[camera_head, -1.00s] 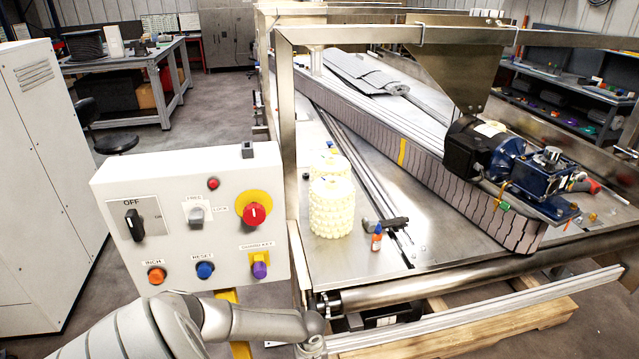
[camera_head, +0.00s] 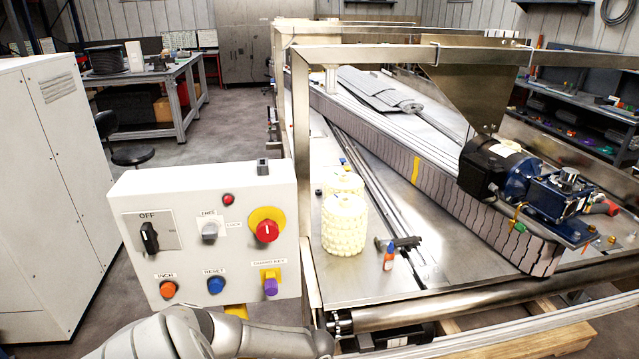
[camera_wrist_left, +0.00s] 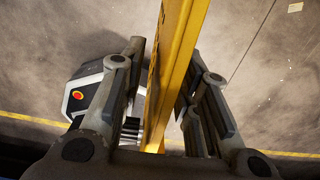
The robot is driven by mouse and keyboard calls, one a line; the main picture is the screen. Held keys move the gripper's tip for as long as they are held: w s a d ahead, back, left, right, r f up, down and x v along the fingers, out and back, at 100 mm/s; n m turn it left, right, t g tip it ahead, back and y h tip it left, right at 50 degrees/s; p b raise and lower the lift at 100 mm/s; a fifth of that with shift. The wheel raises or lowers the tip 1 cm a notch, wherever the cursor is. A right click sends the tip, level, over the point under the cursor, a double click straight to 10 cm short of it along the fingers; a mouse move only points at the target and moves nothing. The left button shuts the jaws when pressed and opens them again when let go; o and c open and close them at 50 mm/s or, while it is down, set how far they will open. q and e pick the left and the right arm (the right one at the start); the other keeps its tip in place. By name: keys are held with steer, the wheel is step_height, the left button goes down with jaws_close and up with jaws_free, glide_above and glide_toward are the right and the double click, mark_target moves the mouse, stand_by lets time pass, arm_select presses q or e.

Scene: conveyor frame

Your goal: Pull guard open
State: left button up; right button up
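In the left wrist view a yellow bar (camera_wrist_left: 178,60), which may be part of the guard, runs between the two fingers of my left gripper (camera_wrist_left: 165,62). The fingers are apart, with gaps visible beside the bar. I cannot tell whether either finger touches it. In the head view a short yellow piece (camera_head: 236,311) shows below the control box (camera_head: 190,196); the rest is hidden behind my left arm. My left gripper is out of the head view, and my right gripper is in neither view.
The control box carries a red stop button (camera_head: 267,231), an OFF switch (camera_head: 149,237) and a purple guard key (camera_head: 271,286). The conveyor frame (camera_head: 303,150) stands right of it.

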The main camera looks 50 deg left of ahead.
arm_select(q)
step_height(320, 180, up, 12)
stand_by(0.6)
stand_by(0.5)
